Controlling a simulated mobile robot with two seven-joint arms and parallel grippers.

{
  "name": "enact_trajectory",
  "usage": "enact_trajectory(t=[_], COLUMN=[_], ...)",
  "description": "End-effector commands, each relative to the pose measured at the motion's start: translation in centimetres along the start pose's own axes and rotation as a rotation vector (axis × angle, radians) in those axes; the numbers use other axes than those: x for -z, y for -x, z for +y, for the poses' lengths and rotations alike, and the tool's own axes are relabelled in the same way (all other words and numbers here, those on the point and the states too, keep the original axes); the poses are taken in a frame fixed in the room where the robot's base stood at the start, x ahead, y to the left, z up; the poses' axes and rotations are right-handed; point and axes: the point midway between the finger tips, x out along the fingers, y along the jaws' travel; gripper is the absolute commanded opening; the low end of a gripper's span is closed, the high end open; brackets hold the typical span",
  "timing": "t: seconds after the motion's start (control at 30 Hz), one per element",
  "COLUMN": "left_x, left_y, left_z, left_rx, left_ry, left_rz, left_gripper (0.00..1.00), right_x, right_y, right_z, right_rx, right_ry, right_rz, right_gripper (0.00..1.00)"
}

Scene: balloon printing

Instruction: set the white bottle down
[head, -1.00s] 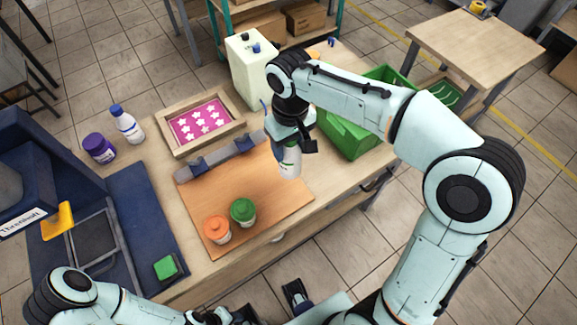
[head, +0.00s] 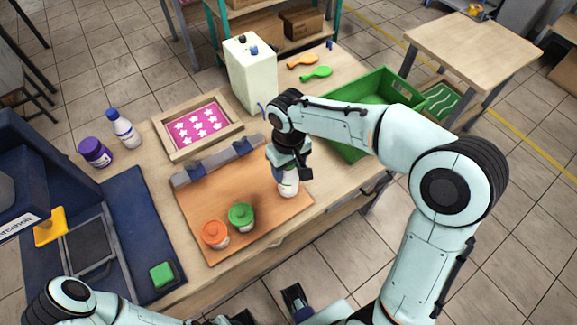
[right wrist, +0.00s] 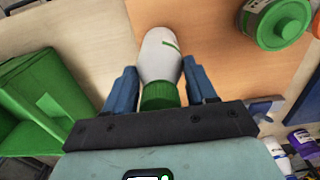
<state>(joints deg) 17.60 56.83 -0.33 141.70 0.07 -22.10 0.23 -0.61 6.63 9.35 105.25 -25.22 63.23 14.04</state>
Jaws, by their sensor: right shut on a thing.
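The white bottle (head: 288,184) is upright over the right part of the orange-brown board (head: 265,215), with its base low at the board. I cannot tell whether the base touches. My right gripper (head: 287,168) is shut on it from above. In the right wrist view the bottle (right wrist: 160,52), with its green cap (right wrist: 160,95), sits between the two blue fingers of the gripper (right wrist: 160,78).
A green-lidded jar (head: 241,216) and an orange-lidded jar (head: 215,234) stand left of the bottle. A grey rail (head: 217,162) runs along the board's back edge. A green crate (head: 350,150) is behind my right arm. The board between bottle and green jar is clear.

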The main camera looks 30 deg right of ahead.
Motion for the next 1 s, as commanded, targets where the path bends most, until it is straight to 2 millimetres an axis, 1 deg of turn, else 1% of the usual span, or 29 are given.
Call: enact_trajectory(t=[0.03,0.07,0.1,0.13,0.43,0.57,0.67,0.8,1.0], left_x=[0.0,0.0,0.0,0.0,0.0,0.0,0.0,0.1,0.1], left_y=[-0.2,-0.2,-0.1,-0.1,0.0,0.3,0.6,1.1,1.8], left_z=[-0.1,-0.1,-0.1,-0.1,0.0,0.1,0.2,0.4,0.7], left_rx=[0.0,0.0,0.0,0.0,0.0,0.0,-0.001,-0.001,-0.002], left_ry=[0.0,0.0,0.0,0.0,0.0,0.0,-0.001,-0.001,-0.002], left_rz=[-0.001,-0.001,0.0,0.0,0.0,0.001,0.002,0.004,0.006], left_gripper=[0.41,0.41,0.41,0.41,0.41,0.41,0.41,0.41,0.41], right_x=[0.0,0.0,0.0,0.0,0.0,0.1,0.1,0.1,0.1], right_y=[-0.3,-0.3,-0.2,-0.2,-0.1,1.1,2.9,6.1,10.0], right_z=[0.0,0.0,0.0,0.0,0.0,0.0,0.0,0.0,0.0], right_rx=[0.0,0.0,0.0,0.0,0.0,0.0,0.001,0.0,0.001], right_ry=[0.0,0.0,0.0,0.0,0.0,0.0,-0.001,0.0,0.0], right_rz=[0.0,-0.001,-0.001,-0.001,-0.001,0.003,0.004,0.005,0.004], right_gripper=[0.0,0.63,0.76,0.82,0.82,0.82,0.82,0.82,0.82])
